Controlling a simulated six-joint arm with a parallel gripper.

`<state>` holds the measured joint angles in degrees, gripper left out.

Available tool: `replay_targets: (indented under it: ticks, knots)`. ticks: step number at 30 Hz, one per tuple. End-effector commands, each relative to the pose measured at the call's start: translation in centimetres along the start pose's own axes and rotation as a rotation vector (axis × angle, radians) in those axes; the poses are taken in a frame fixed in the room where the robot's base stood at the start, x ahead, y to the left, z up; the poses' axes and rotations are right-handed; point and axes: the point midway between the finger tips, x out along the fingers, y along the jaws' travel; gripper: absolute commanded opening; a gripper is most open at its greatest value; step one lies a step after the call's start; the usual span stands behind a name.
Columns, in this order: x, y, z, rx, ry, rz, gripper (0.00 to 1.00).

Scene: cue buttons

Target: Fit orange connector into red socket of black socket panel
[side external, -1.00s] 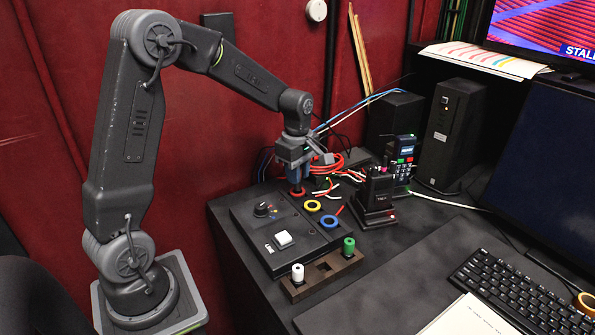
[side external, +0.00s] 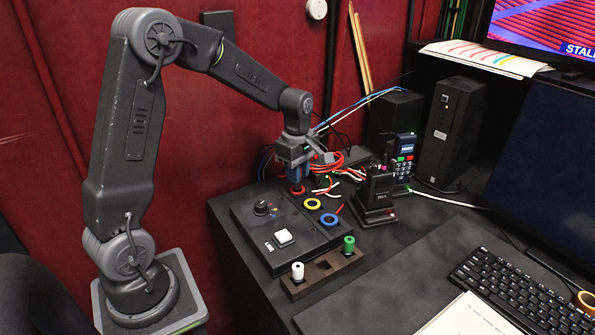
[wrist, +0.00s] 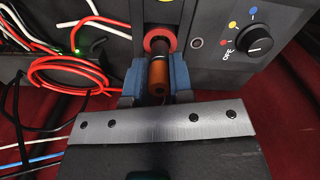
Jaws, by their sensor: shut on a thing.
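My gripper (wrist: 157,72) is shut on the orange connector (wrist: 159,75), with a blue finger on each side of it. In the wrist view the connector's far end meets the red socket (wrist: 160,39), a red ring on the black socket panel (wrist: 205,76). How deep it sits is hidden. In the side view my gripper (side external: 297,180) is directly over the red socket (side external: 298,191), and its fingers hide the connector. The yellow socket (side external: 312,204) and the blue socket (side external: 329,220) beside it are empty.
The panel's box carries a knob (side external: 262,207) and a white button (side external: 283,238). A dark wooden holder (side external: 322,273) with a white and a green connector stands in front. Red cables (wrist: 75,72) lie close beside the gripper. A black stand (side external: 376,197) is to the right.

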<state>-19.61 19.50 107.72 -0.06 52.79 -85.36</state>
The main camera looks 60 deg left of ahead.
Motion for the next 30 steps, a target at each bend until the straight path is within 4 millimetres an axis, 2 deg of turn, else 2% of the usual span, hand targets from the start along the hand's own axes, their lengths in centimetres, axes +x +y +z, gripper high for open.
replay_targets:
  ticks: [15,30]
  knots:
    - [0.1,0.0,0.0,0.000,0.000,0.000,0.00]
    - [1.1,0.0,0.0,0.000,0.000,-0.001,0.00]
